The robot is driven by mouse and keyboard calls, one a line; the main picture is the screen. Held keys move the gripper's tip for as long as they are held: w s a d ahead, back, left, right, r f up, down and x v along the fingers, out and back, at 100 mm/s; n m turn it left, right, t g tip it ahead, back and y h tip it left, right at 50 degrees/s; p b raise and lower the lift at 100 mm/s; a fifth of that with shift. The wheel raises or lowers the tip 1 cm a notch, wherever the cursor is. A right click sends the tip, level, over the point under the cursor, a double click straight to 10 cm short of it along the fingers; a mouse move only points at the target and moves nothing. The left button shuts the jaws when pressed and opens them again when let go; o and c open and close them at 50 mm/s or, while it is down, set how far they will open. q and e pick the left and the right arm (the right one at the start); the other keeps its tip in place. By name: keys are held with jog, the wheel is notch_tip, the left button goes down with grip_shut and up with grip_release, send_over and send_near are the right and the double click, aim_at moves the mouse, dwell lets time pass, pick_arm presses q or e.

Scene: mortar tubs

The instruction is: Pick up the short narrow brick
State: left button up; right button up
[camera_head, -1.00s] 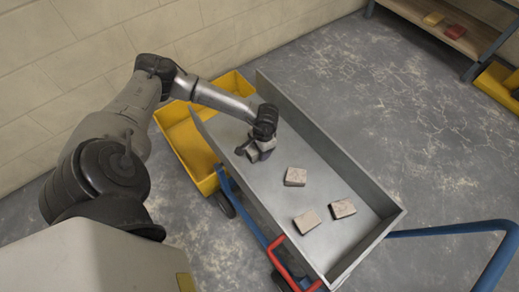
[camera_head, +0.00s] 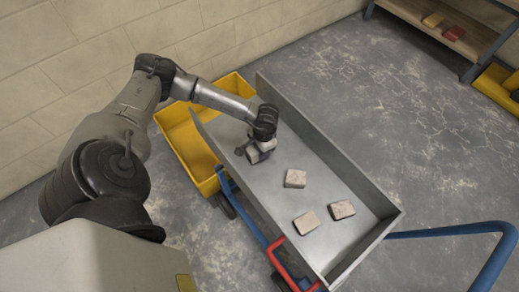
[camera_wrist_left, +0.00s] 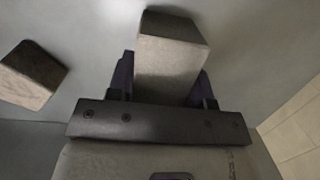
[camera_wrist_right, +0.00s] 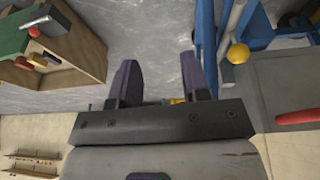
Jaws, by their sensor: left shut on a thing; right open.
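My left gripper (camera_head: 252,152) is shut on a pale grey-beige brick (camera_wrist_left: 172,62) at the far end of the grey metal cart tray (camera_head: 268,193). In the left wrist view the brick stands out from between the dark fingers. In the head view the gripper partly hides it, and I cannot tell whether it touches the tray floor. Three other bricks lie apart in the tray: one in the middle (camera_head: 295,178), one to the right (camera_head: 342,209) and one nearer (camera_head: 306,222). My right gripper (camera_wrist_right: 162,82) is open and empty in the right wrist view.
A yellow tub (camera_head: 190,142) stands left of the tray, by the block wall. The cart has a blue frame and a red handle (camera_head: 290,265). A shelf (camera_head: 445,30) with a yellow and a red item stands at the upper right.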

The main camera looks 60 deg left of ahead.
pick_arm(q)
notch_tip(320, 180, up, 4)
jog(key=shift+f+p, duration=0.15)
jog(key=shift+p, duration=0.85)
jog(key=w+d+r+p, duration=0.4)
jog(key=w+d+r, duration=0.2)
jog(key=w+d, duration=0.2)
jog(key=shift+w+r, duration=0.25)
jog(key=shift+r, duration=0.1)
jog(key=shift+d, duration=0.15)
